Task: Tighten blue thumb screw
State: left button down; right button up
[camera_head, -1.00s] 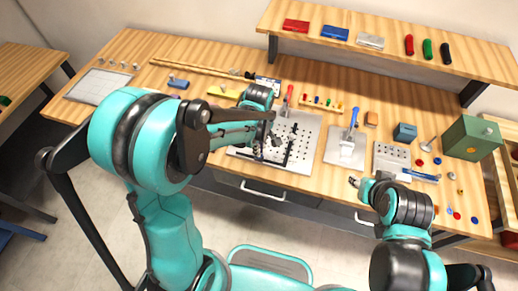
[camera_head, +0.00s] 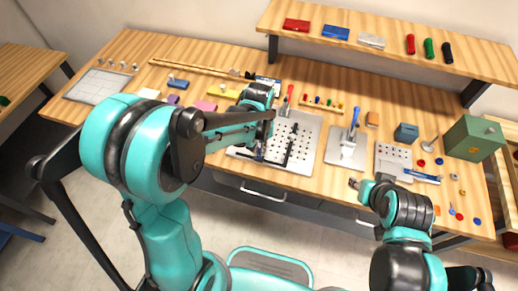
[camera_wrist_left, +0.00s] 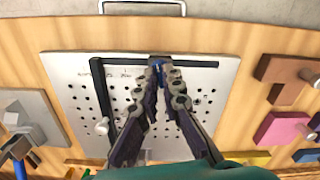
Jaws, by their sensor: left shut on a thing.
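The perforated metal plate (camera_head: 308,135) lies on the bench and carries black rails. It fills the middle of the left wrist view (camera_wrist_left: 220,120). My left gripper (camera_head: 261,154) is low over its front-left part. My right gripper (camera_head: 356,183) hangs near the bench's front edge, too small to tell open from shut.
A toggle clamp with a blue handle (camera_head: 355,116) stands on a plate to the right. A green box (camera_head: 470,138) and small coloured parts lie farther right. Pink (camera_wrist_left: 281,129) and brown (camera_wrist_left: 286,78) blocks lie beside the perforated plate in the wrist view. A shelf (camera_head: 380,50) overhangs the back.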

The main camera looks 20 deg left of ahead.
aim_at(259, 152)
pick_arm(q)
jog(key=m, duration=0.8)
jog(key=shift+m, duration=0.3)
dwell(0.3)
jog(key=c, duration=1.7)
grip_release()
notch_tip(259, 152, up, 12)
